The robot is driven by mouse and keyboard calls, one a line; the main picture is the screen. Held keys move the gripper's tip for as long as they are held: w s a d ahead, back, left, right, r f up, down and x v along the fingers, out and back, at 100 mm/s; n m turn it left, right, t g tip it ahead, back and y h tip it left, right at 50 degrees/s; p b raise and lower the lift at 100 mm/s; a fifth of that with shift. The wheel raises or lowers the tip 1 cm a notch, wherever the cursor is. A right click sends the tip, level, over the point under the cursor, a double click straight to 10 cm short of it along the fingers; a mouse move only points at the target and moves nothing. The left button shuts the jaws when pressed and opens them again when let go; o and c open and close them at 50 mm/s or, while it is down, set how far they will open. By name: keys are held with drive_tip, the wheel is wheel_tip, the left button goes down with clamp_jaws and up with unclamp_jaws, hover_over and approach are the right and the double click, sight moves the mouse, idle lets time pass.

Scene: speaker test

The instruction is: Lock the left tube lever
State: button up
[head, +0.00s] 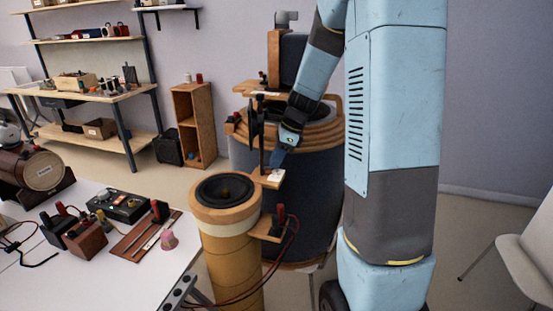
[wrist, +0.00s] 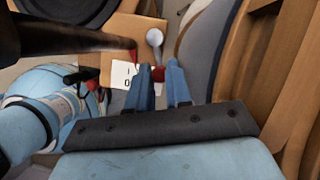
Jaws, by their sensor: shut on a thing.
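The tan tube speaker (head: 232,240) with a black cone stands upright in the head view. A small wooden bracket (head: 268,182) with a white label is at its upper right side. My gripper (head: 277,160) is just above this bracket. In the wrist view, the blue fingers of my gripper (wrist: 159,72) are shut around a small red knob (wrist: 158,74). A silver round-ended lever part (wrist: 155,38) shows just beyond it. The white label (wrist: 122,75), marked 1 and 0, lies left of the fingers. The knob is hidden in the head view.
A large dark drum (head: 310,190) with wooden rings stands right behind the tube. A lower bracket (head: 266,231) carries red and black terminals with cables. A white table (head: 90,270) with electrical parts is at left. A white chair (head: 530,250) stands at right.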

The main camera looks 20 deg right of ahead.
clamp_jaws()
drive_tip(key=shift+w, duration=0.1)
drive_tip(key=shift+w+n+g, duration=0.4)
drive_tip(key=shift+n, duration=0.6)
drive_tip(key=shift+w+n+g, duration=0.35)
drive_tip(key=shift+n+g, duration=0.05)
drive_tip(key=shift+n, duration=0.6)
drive_tip(key=shift+w+n+g, duration=0.4)
drive_tip(key=shift+n, duration=0.6)
drive_tip(key=o, duration=0.6)
unclamp_jaws()
